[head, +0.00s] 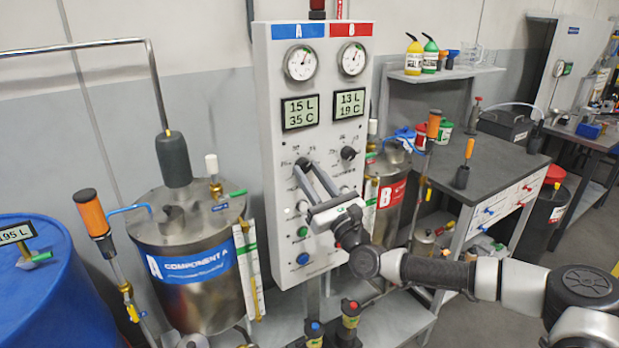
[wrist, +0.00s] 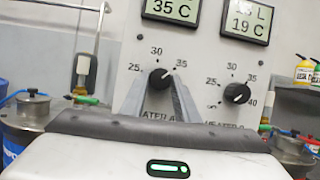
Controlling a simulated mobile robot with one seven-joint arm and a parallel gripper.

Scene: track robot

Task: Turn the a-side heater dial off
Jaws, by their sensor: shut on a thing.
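The white panel (head: 278,130) has a blue A header (head: 298,31) and a red B header. The A-side heater dial (wrist: 160,78) is a black knob under the A display, with a scale marked 25, 30 and 35. Its white pointer mark seems to point up and right. My gripper (head: 306,168) reaches the panel from the lower right and is shut on this dial, its fingertips partly hiding it in the head view. The grey fingers also show in the wrist view (wrist: 176,95). The A display (head: 300,112) reads 15 L and 35 C.
The B heater dial (head: 348,153) is close on the right; the B display (head: 349,104) reads 13 L and 19 C. Green (head: 303,231) and blue (head: 302,258) buttons are below. The component A tank (head: 190,255) stands left, the B tank (head: 397,190) right.

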